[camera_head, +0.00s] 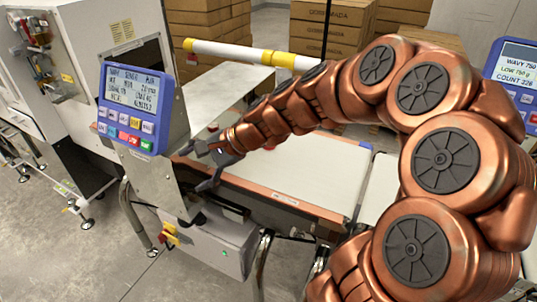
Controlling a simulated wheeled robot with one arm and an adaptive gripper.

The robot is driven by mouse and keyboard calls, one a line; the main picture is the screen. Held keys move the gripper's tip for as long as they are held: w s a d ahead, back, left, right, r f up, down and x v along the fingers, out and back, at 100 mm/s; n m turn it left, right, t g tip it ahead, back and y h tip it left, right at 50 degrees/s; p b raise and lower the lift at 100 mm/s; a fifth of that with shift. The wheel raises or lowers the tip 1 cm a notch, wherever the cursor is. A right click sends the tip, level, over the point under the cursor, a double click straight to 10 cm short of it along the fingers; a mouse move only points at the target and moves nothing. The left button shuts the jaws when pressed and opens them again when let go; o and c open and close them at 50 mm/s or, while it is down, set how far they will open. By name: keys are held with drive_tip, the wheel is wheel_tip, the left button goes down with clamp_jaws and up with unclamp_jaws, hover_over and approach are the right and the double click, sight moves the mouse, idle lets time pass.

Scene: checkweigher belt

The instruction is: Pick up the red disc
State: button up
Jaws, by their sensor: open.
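A small red piece (270,144) shows on the pale belt (310,170), just below my forearm, which hides part of it. Another small red spot (213,127) shows just above my wrist. I cannot tell which of them is the red disc. My gripper (196,169) is open, with its dark fingers spread beside the blue-framed display and over the belt's near left end. Nothing shows between the fingers.
A blue display panel (136,108) stands left of my gripper on a metal housing. A white bar with yellow bands (240,53) spans behind the belt. A grey control box (212,246) hangs below. Cardboard boxes (335,25) are stacked at the back. A second display (517,70) stands right.

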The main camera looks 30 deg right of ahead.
drive_tip(key=w+d+f+m+t+h+b, duration=0.1)
drive_tip(key=w+d+f+m+t+b, duration=0.35)
drive_tip(key=w+d+m, duration=0.65)
drive_tip(key=m+t+h+b, duration=0.3)
drive_tip(key=m+h, duration=0.2)
drive_tip(key=m, duration=0.4)
approach(274, 150)
drive_tip(key=w, duration=0.1)
drive_tip(key=w+r, duration=0.1)
drive_tip(key=w+a, duration=0.1)
drive_tip(key=shift+w+r, duration=0.35)
drive_tip(key=shift+r, duration=0.05)
drive_tip(key=shift+w+d+h, duration=0.15)
drive_tip(key=shift+h, duration=0.25)
drive_tip(key=shift+a+x, duration=0.1)
drive_tip(key=shift+x, duration=1.3)
drive_tip(key=shift+a+x, duration=0.15)
drive_tip(key=shift+x, duration=2.15)
drive_tip(key=shift+f, duration=0.1)
drive_tip(key=shift+c, duration=0.5)
drive_tip(key=c, duration=1.2)
